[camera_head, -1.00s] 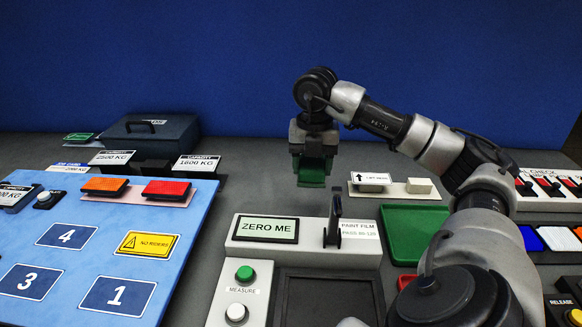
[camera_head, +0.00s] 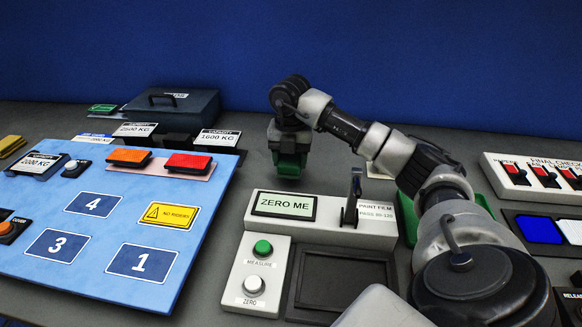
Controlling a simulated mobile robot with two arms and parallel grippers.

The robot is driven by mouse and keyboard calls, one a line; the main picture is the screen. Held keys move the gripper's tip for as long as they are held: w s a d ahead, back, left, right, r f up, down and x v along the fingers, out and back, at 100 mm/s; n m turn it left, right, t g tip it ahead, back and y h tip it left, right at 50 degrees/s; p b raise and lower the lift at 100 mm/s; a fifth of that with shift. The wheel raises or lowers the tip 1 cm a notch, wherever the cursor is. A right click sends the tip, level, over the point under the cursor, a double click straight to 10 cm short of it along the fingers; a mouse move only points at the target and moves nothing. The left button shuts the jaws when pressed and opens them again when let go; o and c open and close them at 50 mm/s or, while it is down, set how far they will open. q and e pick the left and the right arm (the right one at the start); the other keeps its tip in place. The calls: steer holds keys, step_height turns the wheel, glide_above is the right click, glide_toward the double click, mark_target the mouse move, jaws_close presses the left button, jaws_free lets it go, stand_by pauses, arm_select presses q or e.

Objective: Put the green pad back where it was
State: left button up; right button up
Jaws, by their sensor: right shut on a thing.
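The green pad (camera_head: 290,166) is held in my right gripper (camera_head: 289,150), above the grey table behind the ZERO ME display. The gripper is shut on it, and the fingers hide its upper part. A red pad (camera_head: 195,163) and an orange pad (camera_head: 129,156) lie side by side on a pinkish strip at the back of the blue board (camera_head: 215,190). A green tray (camera_head: 484,203) shows partly behind my right arm. My left gripper is not in view.
A ZERO ME display (camera_head: 284,205) stands in front of the gripper, with a lever (camera_head: 353,195) beside it. Capacity signs (camera_head: 217,138) and a dark case (camera_head: 172,110) stand at the back left. A FINAL CHECK panel (camera_head: 535,178) is at right. Bare table lies between the board and the display.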

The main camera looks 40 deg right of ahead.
mark_target(291, 157)
steer(key=shift+f, duration=1.7)
steer(key=shift+f, duration=0.15)
steer(key=o, duration=0.8)
step_height(291, 157, up, 12)
steer(key=shift+r, duration=0.2)
